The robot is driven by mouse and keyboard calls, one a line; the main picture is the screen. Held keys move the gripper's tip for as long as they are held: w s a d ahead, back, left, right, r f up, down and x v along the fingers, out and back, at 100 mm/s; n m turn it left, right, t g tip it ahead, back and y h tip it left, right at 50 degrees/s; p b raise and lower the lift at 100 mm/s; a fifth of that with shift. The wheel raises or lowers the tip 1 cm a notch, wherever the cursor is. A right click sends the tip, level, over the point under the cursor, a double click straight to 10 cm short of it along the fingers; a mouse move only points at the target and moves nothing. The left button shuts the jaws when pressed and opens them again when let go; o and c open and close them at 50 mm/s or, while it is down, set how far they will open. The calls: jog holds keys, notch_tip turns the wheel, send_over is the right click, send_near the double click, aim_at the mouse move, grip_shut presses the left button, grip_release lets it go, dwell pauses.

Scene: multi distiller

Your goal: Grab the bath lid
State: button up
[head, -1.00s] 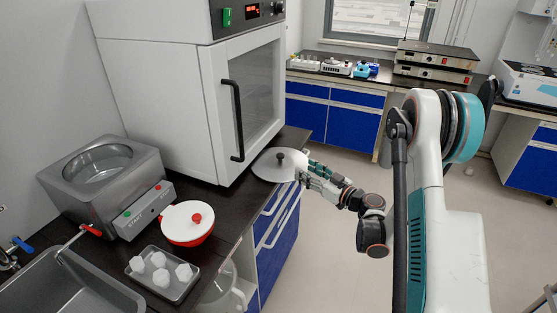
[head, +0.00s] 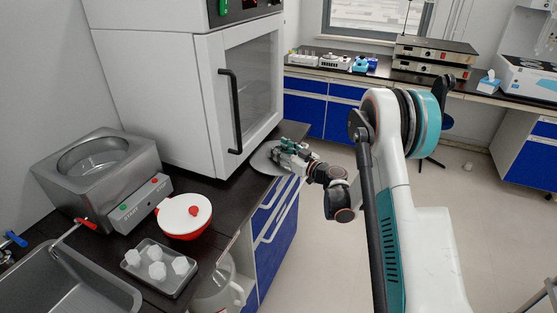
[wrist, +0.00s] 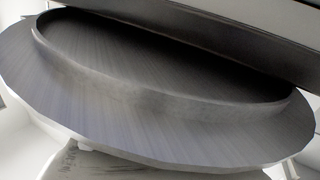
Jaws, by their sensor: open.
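The bath lid (head: 262,160) is a round grey disc on the black counter, at its right edge beside the white oven. My gripper (head: 284,150) is over the right part of the lid, with its fingers open. The lid's dark knob is hidden behind the fingers, and I cannot tell whether they touch it. A large grey metal disc with a raised ring, which appears to be the lid (wrist: 150,112), fills the wrist view. The steel water bath (head: 120,150) stands open at the counter's left, with a round opening on top.
The white oven (head: 185,100) with a black door handle (head: 231,110) stands close behind the lid. A white-lidded red pot (head: 184,216), a tray (head: 137,270) with several white pieces and a sink (head: 75,280) are at the front.

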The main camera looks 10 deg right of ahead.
jog(key=shift+w+a, duration=0.2)
jog(key=shift+w, duration=0.25)
grip_shut()
jog(key=shift+r, duration=0.15)
